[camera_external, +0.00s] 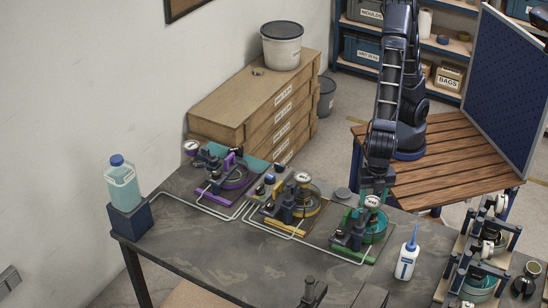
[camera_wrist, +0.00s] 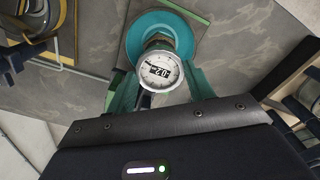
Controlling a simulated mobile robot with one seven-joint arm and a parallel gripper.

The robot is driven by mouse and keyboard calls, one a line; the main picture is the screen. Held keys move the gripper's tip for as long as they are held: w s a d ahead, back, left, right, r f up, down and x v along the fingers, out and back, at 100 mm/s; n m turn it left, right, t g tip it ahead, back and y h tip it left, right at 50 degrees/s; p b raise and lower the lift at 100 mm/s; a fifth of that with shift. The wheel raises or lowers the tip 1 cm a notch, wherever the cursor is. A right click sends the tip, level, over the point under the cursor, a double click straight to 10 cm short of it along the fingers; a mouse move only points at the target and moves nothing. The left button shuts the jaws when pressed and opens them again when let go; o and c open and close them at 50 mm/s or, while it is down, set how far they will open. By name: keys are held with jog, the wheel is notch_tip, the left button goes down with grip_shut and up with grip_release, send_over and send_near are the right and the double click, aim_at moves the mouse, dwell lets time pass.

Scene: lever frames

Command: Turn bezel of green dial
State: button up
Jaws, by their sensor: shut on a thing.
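The green dial (camera_external: 372,202) is a round gauge with a white face on the green-based station at the right of the row. In the wrist view the dial (camera_wrist: 159,71) is close and central, with a small dark readout whose digits are hard to read. My gripper (camera_external: 375,193) reaches down to it from above. In the wrist view the green fingers of my gripper (camera_wrist: 158,82) stand on both sides of the dial and are shut on its bezel. The exact finger contact is partly hidden. A teal round part (camera_wrist: 190,28) lies behind the dial.
The yellow station (camera_external: 290,205) stands left of the green one, and the purple station (camera_external: 228,175) farther left. Pale pipes run along the grey table (camera_external: 180,228). A white bottle with a blue tip (camera_external: 407,260) stands close at the right. A blue-capped jug (camera_external: 122,185) is at the far left.

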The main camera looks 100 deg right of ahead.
aim_at(372, 201)
jog(key=shift+r+n, duration=0.1)
jog(key=shift+n, duration=2.2)
jog(key=o, duration=1)
notch_tip(372, 201, up, 11)
jog(key=shift+f, duration=0.15)
